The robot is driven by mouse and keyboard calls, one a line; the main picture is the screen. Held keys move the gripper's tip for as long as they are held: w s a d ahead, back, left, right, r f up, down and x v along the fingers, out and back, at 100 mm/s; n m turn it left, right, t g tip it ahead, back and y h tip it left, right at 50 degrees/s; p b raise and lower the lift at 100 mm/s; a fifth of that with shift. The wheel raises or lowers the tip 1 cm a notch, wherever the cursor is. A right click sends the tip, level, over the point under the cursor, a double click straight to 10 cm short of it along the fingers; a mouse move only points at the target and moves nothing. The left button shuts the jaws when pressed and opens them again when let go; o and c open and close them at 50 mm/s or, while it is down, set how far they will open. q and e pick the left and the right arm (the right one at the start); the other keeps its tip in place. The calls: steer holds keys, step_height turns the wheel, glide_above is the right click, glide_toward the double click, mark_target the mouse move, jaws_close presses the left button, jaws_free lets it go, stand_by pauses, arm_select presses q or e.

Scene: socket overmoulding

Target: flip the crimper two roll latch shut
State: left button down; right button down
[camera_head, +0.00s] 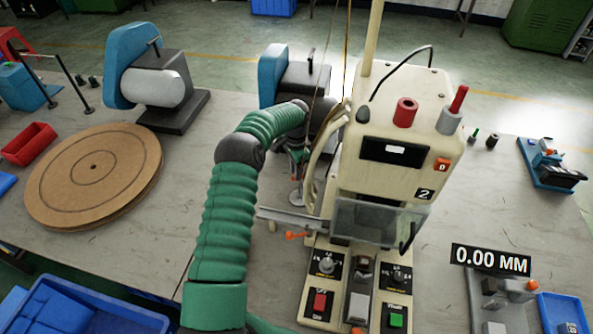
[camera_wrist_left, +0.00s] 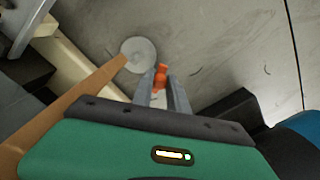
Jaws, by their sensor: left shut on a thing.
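Crimper two (camera_head: 385,150) is the cream machine marked "2", standing upright on the table. My left gripper (camera_head: 299,160) is at its left side, partly hidden by my green arm. In the left wrist view, the two grey fingertips (camera_wrist_left: 162,88) are shut on a small orange piece (camera_wrist_left: 161,74), which looks like the latch's tip. The rest of the latch is hidden or too small to make out. My right gripper is not in view.
An orange-tipped lever (camera_head: 297,235) sticks out left of the crimper's base. A round brown board (camera_head: 95,175) and a red bin (camera_head: 28,144) lie at the left. Blue-sided machines stand behind. A gauge reading 0.00 MM (camera_head: 490,260) is at the right.

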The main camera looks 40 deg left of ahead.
arm_select(q)
steer(key=shift+w+d+r+n, duration=0.15)
steer(key=shift+d+n, duration=0.1)
steer(key=shift+n, duration=0.15)
stand_by(1.8)
steer(key=shift+n, duration=0.3)
steer(key=shift+w+d+r+n+p, duration=0.1)
steer(key=shift+d+n+p, duration=0.15)
steer(key=shift+n, duration=1.2)
steer(key=shift+d+f+n+p, duration=0.1)
steer(key=shift+d+n+p, duration=0.2)
steer(key=shift+n, duration=1.1)
steer(key=shift+w+d+r+n+p, duration=0.1)
steer(key=shift+d+n+p, duration=0.15)
steer(key=shift+n, duration=1.2)
steer(key=c, duration=1.6)
jaws_free()
steer(key=o, duration=0.3)
steer(key=shift+s+d, duration=0.1)
